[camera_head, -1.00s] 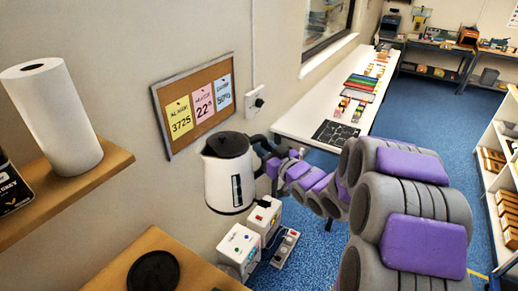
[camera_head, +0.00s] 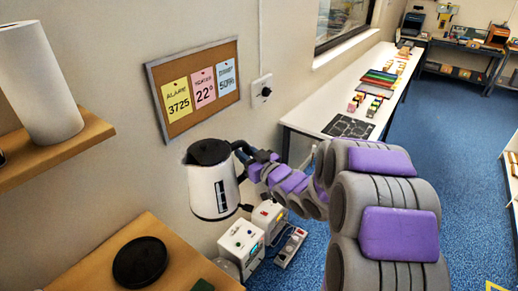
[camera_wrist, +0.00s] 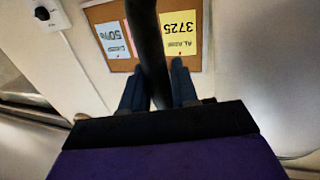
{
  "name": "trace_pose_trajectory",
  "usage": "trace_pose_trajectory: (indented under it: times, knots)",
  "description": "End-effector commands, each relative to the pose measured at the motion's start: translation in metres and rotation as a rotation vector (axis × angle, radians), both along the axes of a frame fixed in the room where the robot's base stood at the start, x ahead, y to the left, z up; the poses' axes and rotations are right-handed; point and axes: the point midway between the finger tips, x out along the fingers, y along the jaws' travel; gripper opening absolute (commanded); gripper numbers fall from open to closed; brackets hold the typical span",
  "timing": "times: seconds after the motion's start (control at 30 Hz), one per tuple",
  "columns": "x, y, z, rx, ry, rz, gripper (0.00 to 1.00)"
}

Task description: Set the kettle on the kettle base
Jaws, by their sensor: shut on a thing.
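The white kettle (camera_head: 213,188) with a black lid and black handle hangs upright in the air in the head view, up and to the right of the kettle base. My gripper (camera_head: 248,160) is shut on the kettle's handle at its right side. In the wrist view the dark handle (camera_wrist: 147,45) runs between the two fingers of my gripper (camera_wrist: 158,88). The round black kettle base (camera_head: 140,261) lies bare on the wooden counter at the lower left. The kettle is apart from the base.
A wooden shelf (camera_head: 62,149) with a paper roll (camera_head: 38,82) juts from the wall at the upper left. White boxes (camera_head: 241,244) and a power strip (camera_head: 290,247) are below the kettle. A corkboard (camera_head: 193,88) hangs behind.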

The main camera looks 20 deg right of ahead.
Motion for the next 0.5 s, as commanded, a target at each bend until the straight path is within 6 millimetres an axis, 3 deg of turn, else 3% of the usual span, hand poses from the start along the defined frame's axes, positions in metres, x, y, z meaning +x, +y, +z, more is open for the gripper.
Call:
trace_pose_trajectory:
  times: [0.2, 0.5]
  knots:
    - [0.014, 0.052, -0.014, -0.005, -0.004, 0.073, 0.00]
    - [0.026, 0.100, -0.033, -0.001, -0.008, 0.163, 0.00]
